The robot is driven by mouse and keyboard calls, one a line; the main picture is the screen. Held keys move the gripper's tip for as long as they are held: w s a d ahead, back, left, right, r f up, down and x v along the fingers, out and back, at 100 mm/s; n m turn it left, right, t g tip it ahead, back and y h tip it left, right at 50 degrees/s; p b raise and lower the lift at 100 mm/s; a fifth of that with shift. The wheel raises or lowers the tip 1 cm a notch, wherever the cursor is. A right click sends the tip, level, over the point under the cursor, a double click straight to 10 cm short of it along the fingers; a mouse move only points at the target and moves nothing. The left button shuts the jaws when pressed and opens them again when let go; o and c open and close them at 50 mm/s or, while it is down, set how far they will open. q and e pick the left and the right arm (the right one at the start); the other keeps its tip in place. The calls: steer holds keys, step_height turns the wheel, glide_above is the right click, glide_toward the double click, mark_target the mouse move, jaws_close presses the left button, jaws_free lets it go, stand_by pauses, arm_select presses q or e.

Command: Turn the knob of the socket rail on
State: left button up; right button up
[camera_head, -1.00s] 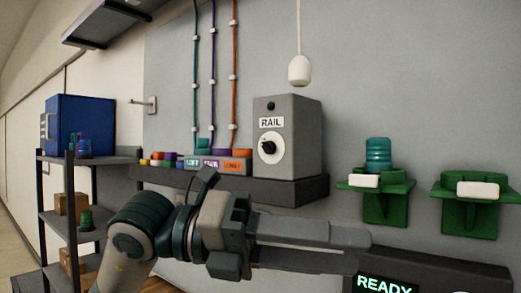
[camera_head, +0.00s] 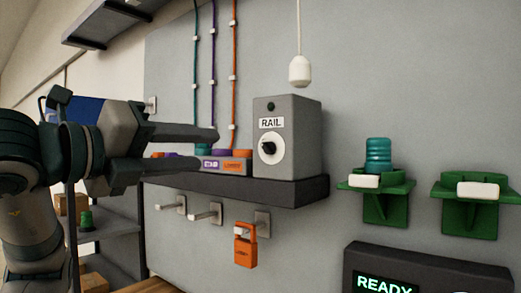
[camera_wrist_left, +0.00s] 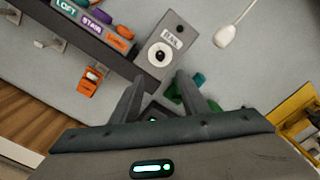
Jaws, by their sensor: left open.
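The socket rail box (camera_head: 288,125) is a grey block labelled RAIL, standing on the right end of a dark shelf. Its black knob (camera_head: 268,147) sits on a pale round plate, with a small dark spot above the label. The left wrist view also shows the box with its knob (camera_wrist_left: 159,54), just beyond the fingertips. My left gripper (camera_head: 208,153) is open and empty, to the left of the box and apart from the knob. Its two fingers point right, one above the other, in the head view. My right gripper is in neither view.
Labelled coloured sockets (camera_head: 227,165) with cables stand left of the box. Below the shelf (camera_head: 240,187) are hooks and an orange padlock-like tag (camera_head: 245,247). A white pendant (camera_head: 300,71) hangs above. Green brackets (camera_head: 385,205) and a READY display (camera_head: 388,284) are at right.

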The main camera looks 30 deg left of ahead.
mark_target(265, 149)
arm_select(q)
steer(key=shift+w, duration=0.1)
steer(key=w+p, duration=0.2)
steer(key=w, duration=0.3)
steer(key=w+d+p, duration=0.1)
steer(key=w+p, duration=0.1)
steer(key=w, duration=0.3)
steer(key=w+p, duration=0.2)
steer(key=w, duration=0.3)
steer(key=shift+w+d+r, duration=0.1)
steer(key=shift+w+d, duration=0.05)
steer(key=shift+w, duration=0.1)
steer(key=shift+w+d+p, duration=0.1)
steer(key=shift+w+p, duration=0.35)
steer(key=shift+w, duration=0.35)
jaws_close()
